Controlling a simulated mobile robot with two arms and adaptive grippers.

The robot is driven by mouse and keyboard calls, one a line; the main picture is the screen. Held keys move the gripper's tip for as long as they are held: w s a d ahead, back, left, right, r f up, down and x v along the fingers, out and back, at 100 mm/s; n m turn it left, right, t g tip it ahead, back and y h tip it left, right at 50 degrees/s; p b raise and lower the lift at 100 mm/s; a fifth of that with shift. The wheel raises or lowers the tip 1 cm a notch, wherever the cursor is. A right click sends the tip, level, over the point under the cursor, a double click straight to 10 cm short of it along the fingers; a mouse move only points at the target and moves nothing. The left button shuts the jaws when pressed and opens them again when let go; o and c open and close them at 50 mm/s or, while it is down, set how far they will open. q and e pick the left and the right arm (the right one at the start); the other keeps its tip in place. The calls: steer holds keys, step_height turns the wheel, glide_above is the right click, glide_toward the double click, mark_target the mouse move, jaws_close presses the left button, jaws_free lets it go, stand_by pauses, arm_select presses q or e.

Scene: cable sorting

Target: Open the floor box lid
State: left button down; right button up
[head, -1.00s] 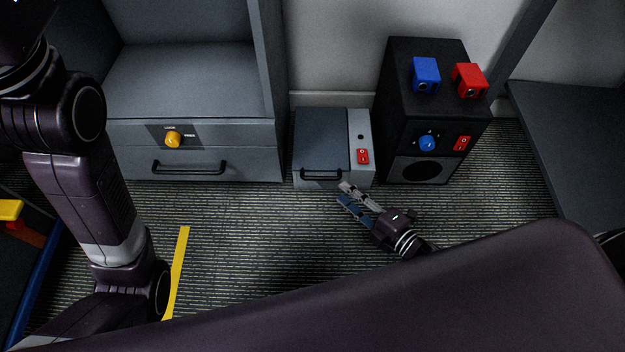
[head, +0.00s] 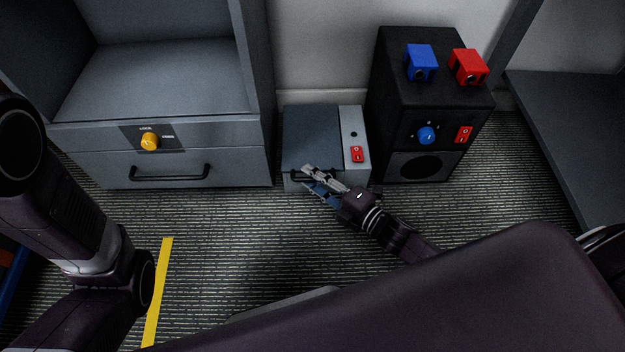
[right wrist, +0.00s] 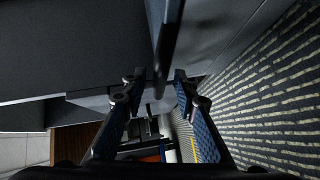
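The floor box (head: 313,130) is a low grey box against the wall with a dark flat lid that looks shut. A black bar handle (head: 297,178) runs along its front edge and is partly hidden by my right gripper (head: 310,178). In the right wrist view, a dark bar, apparently the handle (right wrist: 168,40), reaches between the blue-padded fingers (right wrist: 158,78). The fingers are apart, with gaps beside the bar. My left arm enters at the left of the head view; its gripper is out of the picture.
A red switch (head: 357,154) sits on the box's right strip. A black cabinet (head: 385,95) with blue and red blocks on top stands close to the right. A grey drawer unit (head: 225,160) with a yellow knob (head: 149,141) stands to the left.

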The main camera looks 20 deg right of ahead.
jaws_close()
stand_by(0.3)
